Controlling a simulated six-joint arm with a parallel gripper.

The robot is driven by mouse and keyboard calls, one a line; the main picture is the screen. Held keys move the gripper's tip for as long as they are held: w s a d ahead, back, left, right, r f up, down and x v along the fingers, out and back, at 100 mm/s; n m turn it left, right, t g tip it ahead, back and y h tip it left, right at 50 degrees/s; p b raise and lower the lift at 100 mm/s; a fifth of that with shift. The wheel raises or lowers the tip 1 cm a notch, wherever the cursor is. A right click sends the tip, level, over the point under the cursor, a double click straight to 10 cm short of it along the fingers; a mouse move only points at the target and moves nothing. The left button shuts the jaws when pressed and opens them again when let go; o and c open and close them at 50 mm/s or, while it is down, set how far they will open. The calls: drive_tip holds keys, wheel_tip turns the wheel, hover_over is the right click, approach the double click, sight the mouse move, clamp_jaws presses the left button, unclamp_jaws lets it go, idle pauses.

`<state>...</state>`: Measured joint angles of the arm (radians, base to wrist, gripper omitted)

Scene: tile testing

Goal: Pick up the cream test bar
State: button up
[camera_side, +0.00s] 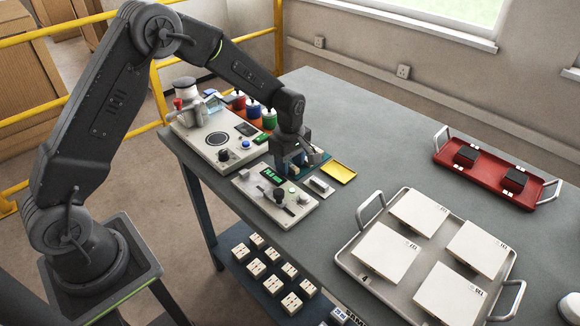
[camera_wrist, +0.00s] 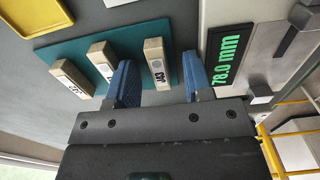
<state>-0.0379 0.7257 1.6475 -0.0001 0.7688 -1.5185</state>
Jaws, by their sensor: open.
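Several small cream bars stand out in the wrist view on a teal mat (camera_wrist: 125,42). One bar (camera_wrist: 157,62), with dark lettering on its end, lies between my gripper's blue fingertips. A second bar (camera_wrist: 101,56) is partly behind the left finger, and a third bar (camera_wrist: 72,76) lies further left. My gripper (camera_wrist: 161,80) is open, with a finger on each side of the lettered bar; I cannot tell whether either touches it. In the side view my gripper (camera_side: 291,164) points down over the mat and hides most of the bars.
A grey device with a green 78.0 mm display (camera_wrist: 226,60) is close right of the right finger. A yellow tray (camera_side: 338,172) lies beside the mat. A metal tray (camera_side: 345,252) with white tiles and a red tray (camera_side: 490,174) stand rightward. Bench (camera_side: 385,150) between is clear.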

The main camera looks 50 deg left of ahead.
clamp_jaws()
idle(0.3)
drive_tip(key=shift+r, duration=0.1)
